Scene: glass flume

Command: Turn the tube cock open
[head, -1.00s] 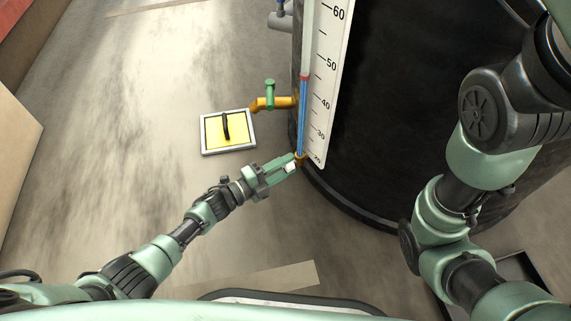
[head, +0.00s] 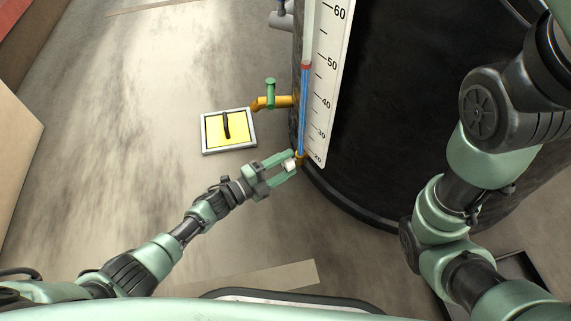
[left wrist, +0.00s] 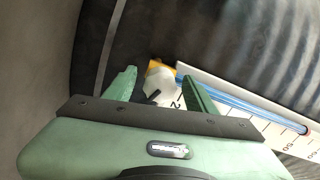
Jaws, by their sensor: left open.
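The tube cock, a white knob (head: 289,165) on a brass fitting (head: 299,158), sits at the foot of the glass tube (head: 302,115). The tube holds blue liquid topped by a red marker (head: 306,65), just below the scale's 50 mark. My left gripper (head: 283,165) is open, its fingers on either side of the knob. In the left wrist view the white knob (left wrist: 158,83) lies between the spread green fingers, with a dark mark on it. I cannot tell whether a finger touches it. My right gripper is not in view.
The white scale board (head: 327,80) is beside the tube on the large dark tank (head: 410,110). The floor on the left is mostly clear.

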